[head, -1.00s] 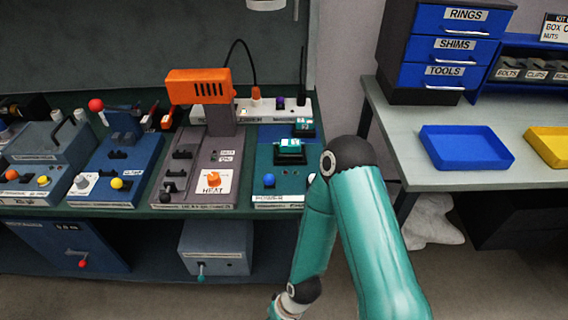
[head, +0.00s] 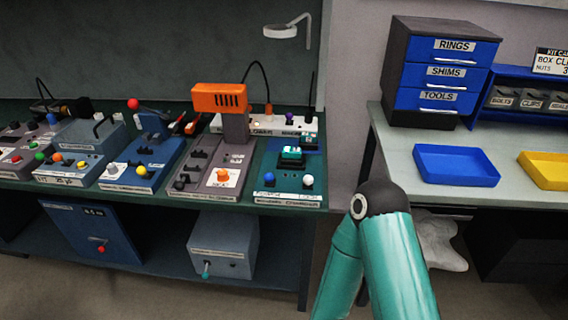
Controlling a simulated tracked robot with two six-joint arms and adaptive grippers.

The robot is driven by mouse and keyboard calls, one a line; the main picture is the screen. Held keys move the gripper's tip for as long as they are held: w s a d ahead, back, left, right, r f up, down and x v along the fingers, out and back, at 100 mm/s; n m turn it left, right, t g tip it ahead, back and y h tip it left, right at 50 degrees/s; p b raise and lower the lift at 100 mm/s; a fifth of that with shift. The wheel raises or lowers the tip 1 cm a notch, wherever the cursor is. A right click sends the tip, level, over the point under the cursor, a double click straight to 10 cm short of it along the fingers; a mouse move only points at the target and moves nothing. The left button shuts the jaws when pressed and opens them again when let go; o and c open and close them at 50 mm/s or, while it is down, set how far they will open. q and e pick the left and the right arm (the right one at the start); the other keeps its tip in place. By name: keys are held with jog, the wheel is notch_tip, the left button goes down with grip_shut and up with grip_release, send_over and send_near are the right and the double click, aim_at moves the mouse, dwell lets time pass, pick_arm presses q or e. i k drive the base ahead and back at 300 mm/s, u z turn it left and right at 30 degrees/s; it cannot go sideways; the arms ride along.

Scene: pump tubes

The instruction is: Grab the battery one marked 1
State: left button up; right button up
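A small teal-topped block (head: 291,155), which looks like a battery, sits in a black holder on the green power station (head: 266,192). Its mark is too small to read. Just behind it is a dark, slot-like spot (head: 308,142), and I cannot tell what is in it. My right arm, teal with a black joint, rises at the lower right in front of the gap between the benches. Its gripper is below the picture and hidden. My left gripper and arm are out of view.
A grey heat station (head: 206,165) with an orange head (head: 219,98) stands left of the power station. A white power strip (head: 264,124) lies behind. On the right bench are a blue tray (head: 456,166), a yellow tray (head: 548,170) and a drawer cabinet (head: 440,72).

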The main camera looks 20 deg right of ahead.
aim_at(290, 155)
jog(key=z, duration=0.15)
jog(key=i, duration=0.9)
jog(key=u, duration=0.1)
